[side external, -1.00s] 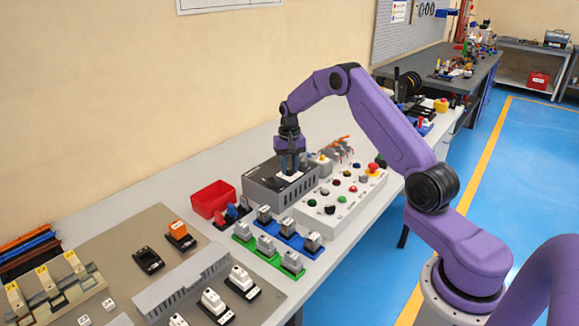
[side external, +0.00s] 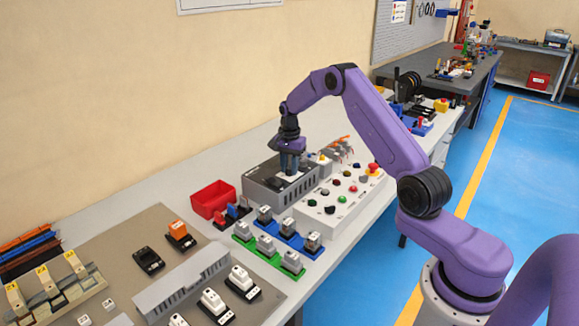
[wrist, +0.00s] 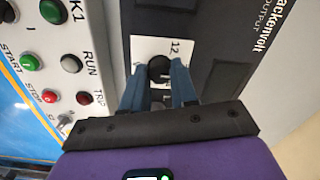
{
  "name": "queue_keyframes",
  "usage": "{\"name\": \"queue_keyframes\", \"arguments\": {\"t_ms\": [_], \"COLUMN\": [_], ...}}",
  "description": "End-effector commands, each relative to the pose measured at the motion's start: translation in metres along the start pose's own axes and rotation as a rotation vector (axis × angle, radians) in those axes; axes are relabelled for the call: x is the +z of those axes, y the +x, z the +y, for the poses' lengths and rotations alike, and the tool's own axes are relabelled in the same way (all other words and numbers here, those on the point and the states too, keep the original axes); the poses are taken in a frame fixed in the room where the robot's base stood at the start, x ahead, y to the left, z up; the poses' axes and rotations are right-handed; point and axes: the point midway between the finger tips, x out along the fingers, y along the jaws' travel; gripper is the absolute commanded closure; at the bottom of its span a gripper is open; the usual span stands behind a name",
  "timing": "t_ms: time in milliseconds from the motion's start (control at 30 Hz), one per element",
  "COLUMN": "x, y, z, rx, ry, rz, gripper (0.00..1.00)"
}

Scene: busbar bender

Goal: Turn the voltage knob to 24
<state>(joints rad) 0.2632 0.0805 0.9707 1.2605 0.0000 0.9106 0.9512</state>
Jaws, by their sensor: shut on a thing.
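The voltage knob (wrist: 159,67) is a small dark round knob on a white plate marked "12" in the wrist view. The plate is on top of a grey box (side external: 262,193) lettered "ackenvolt OUTPUT" in the part that shows. My gripper (wrist: 159,84) points down over the plate, its two blue-grey fingers shut on the knob from either side. In the side view my gripper (side external: 290,170) stands upright on the box top and hides the knob. Other scale marks and the knob's pointer cannot be made out.
A white control panel (side external: 325,207) with coloured buttons and a red mushroom button (side external: 373,168) stands close beside the box. A red bin (side external: 212,199) is to its left. Several grey blocks on blue and green bases (side external: 258,258) are in front.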

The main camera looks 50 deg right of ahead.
Motion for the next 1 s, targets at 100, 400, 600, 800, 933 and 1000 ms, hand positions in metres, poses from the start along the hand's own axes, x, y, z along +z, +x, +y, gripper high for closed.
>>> {"name": "queue_keyframes", "arguments": {"t_ms": [100, 400, 600, 800, 933, 1000], "x": [-0.0002, -0.0003, -0.0003, -0.0002, -0.0002, -0.0004], "y": [-0.0008, -0.0009, -0.0008, -0.0004, -0.0032, -0.0089], "z": [-0.0002, -0.0002, -0.0001, -0.0001, -0.0003, -0.0006], "rx": [0.0, -0.001, -0.001, 0.0, -0.001, -0.002], "ry": [0.012, 0.016, 0.015, 0.015, 0.014, 0.014], "rz": [0.0, 0.0, 0.0, 0.0, 0.001, 0.001], "gripper": [1.0, 1.0, 0.47, 0.47, 0.47, 0.47]}}
